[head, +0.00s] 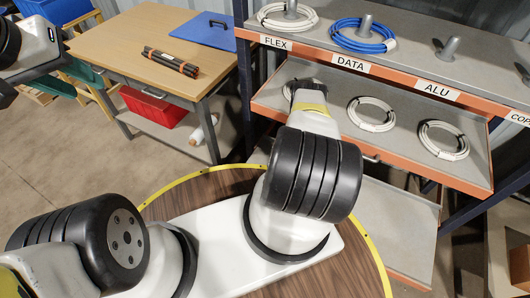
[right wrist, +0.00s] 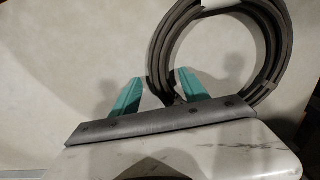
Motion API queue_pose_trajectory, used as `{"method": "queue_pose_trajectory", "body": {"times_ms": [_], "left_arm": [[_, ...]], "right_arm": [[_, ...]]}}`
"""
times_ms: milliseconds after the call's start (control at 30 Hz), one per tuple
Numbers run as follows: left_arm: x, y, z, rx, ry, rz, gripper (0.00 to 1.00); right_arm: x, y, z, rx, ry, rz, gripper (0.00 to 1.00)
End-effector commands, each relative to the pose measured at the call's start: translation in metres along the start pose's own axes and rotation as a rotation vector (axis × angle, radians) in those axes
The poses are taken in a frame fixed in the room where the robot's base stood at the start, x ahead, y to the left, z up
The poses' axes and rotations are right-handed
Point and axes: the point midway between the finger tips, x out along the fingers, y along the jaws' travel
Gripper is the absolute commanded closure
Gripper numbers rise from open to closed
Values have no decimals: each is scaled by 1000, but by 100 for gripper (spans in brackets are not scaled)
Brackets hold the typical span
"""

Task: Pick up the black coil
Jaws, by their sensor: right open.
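The black coil (right wrist: 158,52) shows in the right wrist view as a dark grey ring with a white tag on a pale surface. My right gripper (right wrist: 160,92) is open there. One teal finger is outside the ring and the other is over its inner edge, with the lower left of the ring between them. I cannot tell whether they touch it. In the head view my right arm reaches to the pull-out tray (head: 405,155) and hides its fingers. Part of a coil (head: 288,91) shows beside it, its colour unclear. My left gripper (head: 6,96) is cut off at the left edge, its jaws unclear.
Two pale coils (head: 371,114) (head: 444,140) lie on the same tray. The shelf above holds a white coil (head: 287,17) and a blue coil (head: 363,35) around pegs, over FLEX, DATA and ALU labels. A wooden table (head: 150,65) with dark rods (head: 170,62) stands at the left.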

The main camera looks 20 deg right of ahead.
Motion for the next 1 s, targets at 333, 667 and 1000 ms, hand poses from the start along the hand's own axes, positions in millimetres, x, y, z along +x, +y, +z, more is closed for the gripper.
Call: {"method": "queue_pose_trajectory", "body": {"times_ms": [333,667,1000], "left_arm": [[0,0,0,0,0,0,64],[0,0,0,0,0,0,64],[0,0,0,0,0,0,64]], "right_arm": [[2,0,0,0,0,0,63],[2,0,0,-1,0,0,100],[2,0,0,-1,0,0,100]]}}
